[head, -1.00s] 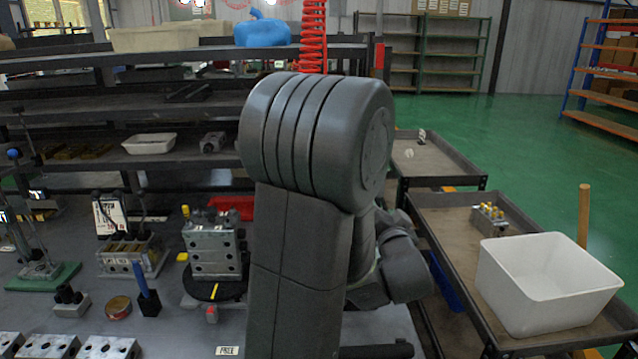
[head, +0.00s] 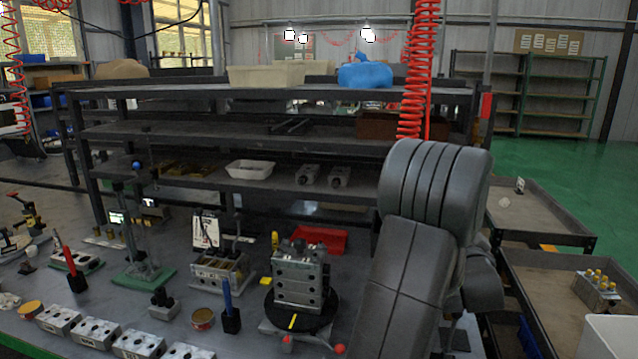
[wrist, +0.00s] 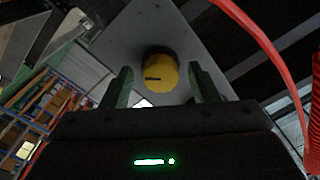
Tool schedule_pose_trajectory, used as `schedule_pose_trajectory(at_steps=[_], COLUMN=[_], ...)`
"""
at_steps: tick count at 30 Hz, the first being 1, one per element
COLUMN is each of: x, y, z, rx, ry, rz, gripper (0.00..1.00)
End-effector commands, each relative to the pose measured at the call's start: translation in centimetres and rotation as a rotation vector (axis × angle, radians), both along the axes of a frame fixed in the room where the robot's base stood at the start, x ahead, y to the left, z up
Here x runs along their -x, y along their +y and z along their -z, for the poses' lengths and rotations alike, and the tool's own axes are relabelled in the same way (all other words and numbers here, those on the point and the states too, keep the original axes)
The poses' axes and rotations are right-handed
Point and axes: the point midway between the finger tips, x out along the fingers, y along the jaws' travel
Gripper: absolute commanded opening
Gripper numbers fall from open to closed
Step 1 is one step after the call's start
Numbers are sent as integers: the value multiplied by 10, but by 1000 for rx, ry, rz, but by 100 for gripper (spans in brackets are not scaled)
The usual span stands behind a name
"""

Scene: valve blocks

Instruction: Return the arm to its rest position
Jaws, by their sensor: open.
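My arm rises at the right of the head view, and its large grey links hide part of the bench and trolley behind. My gripper is hidden behind them in the head view. In the wrist view my gripper (wrist: 163,88) shows two greenish fingers standing apart with nothing held between them. A yellow round knob (wrist: 160,75) with a dark mark shows beyond the fingertips, on a grey plate. Whether it is close to the fingers I cannot tell.
A valve block (head: 300,278) stands on a black turntable (head: 322,312) left of my arm. Several metal blocks (head: 140,342) line the bench front. A shelf (head: 130,135) runs behind. A trolley (head: 545,290) with a white bin (head: 612,338) is at right.

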Motion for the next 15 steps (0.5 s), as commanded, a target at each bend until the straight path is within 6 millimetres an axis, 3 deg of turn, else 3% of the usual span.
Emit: schedule_pose_trajectory(at_steps=[9, 15], x=[3, 26], y=[1, 5], z=[0, 1], rx=[0, -7], ry=[-1, -2], rz=[1, 1], gripper=[55, 55])
